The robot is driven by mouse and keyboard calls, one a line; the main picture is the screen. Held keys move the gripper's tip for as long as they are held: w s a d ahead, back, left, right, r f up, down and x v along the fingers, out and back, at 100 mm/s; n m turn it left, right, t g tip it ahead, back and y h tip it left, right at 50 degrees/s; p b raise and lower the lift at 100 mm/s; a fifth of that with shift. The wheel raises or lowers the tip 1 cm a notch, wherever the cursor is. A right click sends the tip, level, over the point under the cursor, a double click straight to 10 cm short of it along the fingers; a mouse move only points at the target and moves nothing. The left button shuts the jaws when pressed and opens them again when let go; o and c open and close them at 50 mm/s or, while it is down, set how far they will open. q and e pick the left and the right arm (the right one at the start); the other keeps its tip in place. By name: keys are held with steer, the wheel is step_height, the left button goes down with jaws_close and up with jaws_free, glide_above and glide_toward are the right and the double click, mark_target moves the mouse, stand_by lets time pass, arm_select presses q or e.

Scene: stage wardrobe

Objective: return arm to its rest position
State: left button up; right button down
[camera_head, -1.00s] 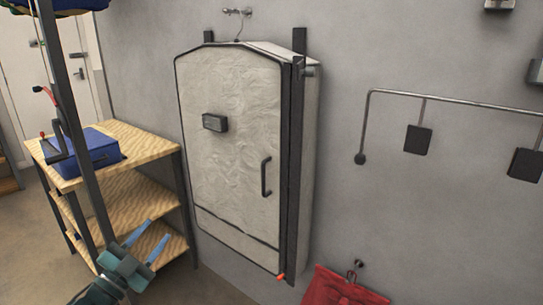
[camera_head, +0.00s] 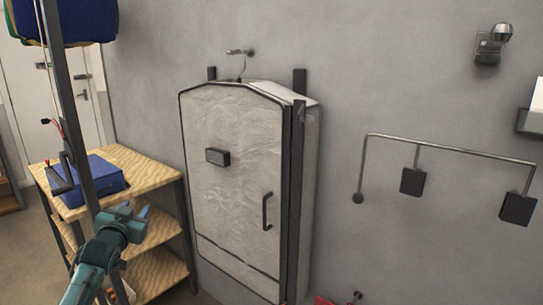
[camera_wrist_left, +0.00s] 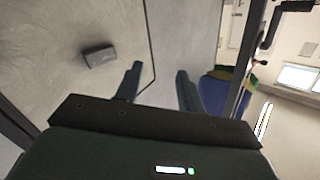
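My left gripper (camera_head: 130,212) is raised in the lower left of the head view, in front of the wooden shelf unit. It also shows in the left wrist view (camera_wrist_left: 160,78), where its two fingers stand apart with nothing between them. The left arm comes up from the bottom edge and holds nothing. The gripper is to the left of a tall white case and apart from it in the head view. My right gripper is not in view.
The white case (camera_head: 235,185), with dark edging and a handle, stands against the grey wall. A wooden shelf unit (camera_head: 150,172) holds a blue case (camera_head: 98,178). A dark upright post (camera_head: 72,110) stands near the arm. A metal rail (camera_head: 450,147) is at right.

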arm_select(q)
steer(key=s+d+f+m+g+h, duration=0.1)
steer(key=s+d+f+g+h, duration=0.1)
steer(key=s+d+f, duration=0.6)
steer(key=s+d+f+g+h, duration=0.15)
steer(key=s+d+f, duration=0.25)
steer(key=s+f, duration=0.7)
steer(key=s+d+f+g, duration=0.1)
steer(key=s+d+f, duration=0.1)
steer(key=s, duration=0.5)
steer(key=s+d+f+g+h, duration=0.1)
steer(key=s+d+f, duration=0.2)
steer(key=s, duration=0.3)
steer(key=s+d+f+g+h, duration=0.1)
steer(key=s+d+f, duration=0.1)
steer(key=s+d, duration=0.2)
steer(key=s, duration=0.3)
steer(key=shift+s+d+f+n, duration=0.2)
steer(key=shift+s+f+n, duration=0.05)
steer(key=shift+s+n, duration=0.1)
steer(key=shift+c, duration=0.3)
